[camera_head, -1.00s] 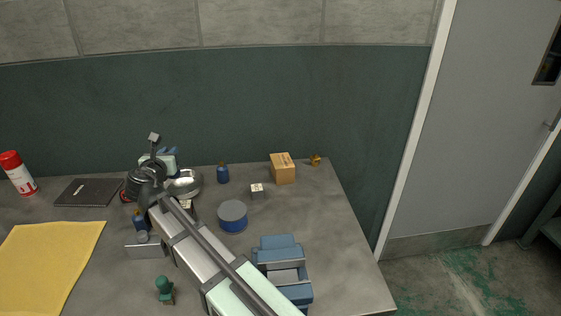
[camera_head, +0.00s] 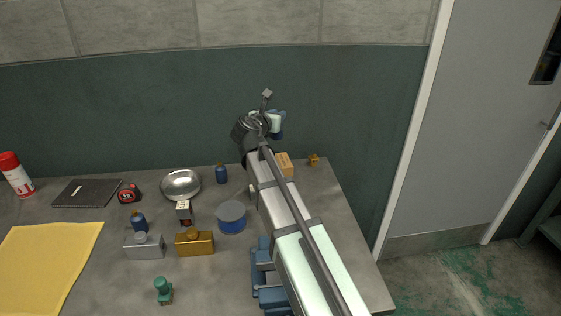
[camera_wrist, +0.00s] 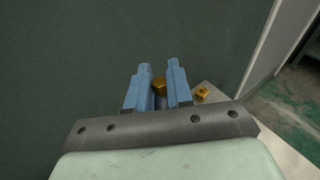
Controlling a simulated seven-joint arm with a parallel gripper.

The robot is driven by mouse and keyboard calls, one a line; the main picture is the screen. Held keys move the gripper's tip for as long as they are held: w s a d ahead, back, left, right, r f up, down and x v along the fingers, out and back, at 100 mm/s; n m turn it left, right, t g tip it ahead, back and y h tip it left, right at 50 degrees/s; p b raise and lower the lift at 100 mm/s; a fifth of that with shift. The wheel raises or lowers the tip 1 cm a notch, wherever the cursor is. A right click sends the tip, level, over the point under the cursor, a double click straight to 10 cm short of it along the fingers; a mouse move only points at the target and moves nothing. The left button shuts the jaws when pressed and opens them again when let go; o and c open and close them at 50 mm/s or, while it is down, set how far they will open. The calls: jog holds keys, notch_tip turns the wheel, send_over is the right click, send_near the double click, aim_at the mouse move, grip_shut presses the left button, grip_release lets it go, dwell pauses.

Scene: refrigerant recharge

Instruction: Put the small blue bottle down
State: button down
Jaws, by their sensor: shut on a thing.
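My gripper (camera_head: 276,124) is raised at the back right of the table, above the cardboard box, with the dark green wall behind it. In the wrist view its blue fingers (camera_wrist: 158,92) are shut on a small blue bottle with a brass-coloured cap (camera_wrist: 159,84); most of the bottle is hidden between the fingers. The held bottle appears clear of the table. Two other small blue bottles stand on the table: one (camera_head: 221,175) at the back, right of the metal bowl, and one (camera_head: 138,223) at the left, by a grey block.
The cardboard box (camera_head: 284,160) is partly hidden by my arm. A small brass piece (camera_head: 313,160) lies near the back right corner; it also shows in the wrist view (camera_wrist: 201,95). A metal bowl (camera_head: 181,184), blue round tin (camera_head: 231,221) and brass block (camera_head: 195,243) stand left of my arm.

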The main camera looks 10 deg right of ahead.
jog(key=shift+s+d+f+g+h, duration=0.3)
jog(key=shift+s+d, duration=0.25)
jog(key=shift+d, duration=0.15)
jog(key=shift+m, duration=0.3)
notch_tip(320, 180, down, 5)
jog(key=shift+r, duration=0.15)
jog(key=shift+f, duration=2.5)
jog(key=shift+f, duration=0.1)
jog(key=c, duration=1)
grip_release()
jog(key=v, duration=1.2)
